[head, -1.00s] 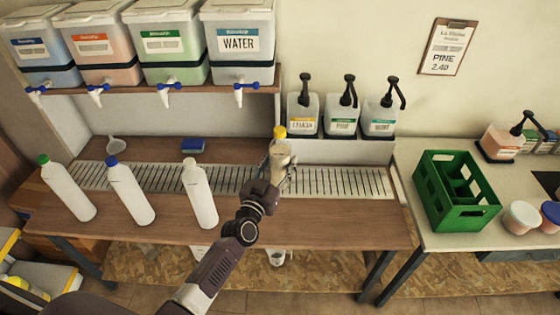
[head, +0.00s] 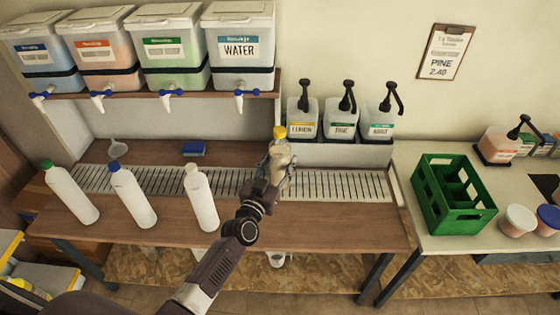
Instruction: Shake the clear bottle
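The clear bottle (head: 281,151) has a yellow cap and stands out in the middle of the head view, roughly upright, in front of the back ledge. My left gripper (head: 277,172) reaches it from the lower left and is shut around its lower body. The fingers and wrist hide the bottle's lower part, and I cannot tell whether its base touches the drain grate. My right gripper is not in view.
Labelled drums, including WATER (head: 238,75), sit above. Pump bottles (head: 340,117) stand behind right. A green crate (head: 455,195) is at right.

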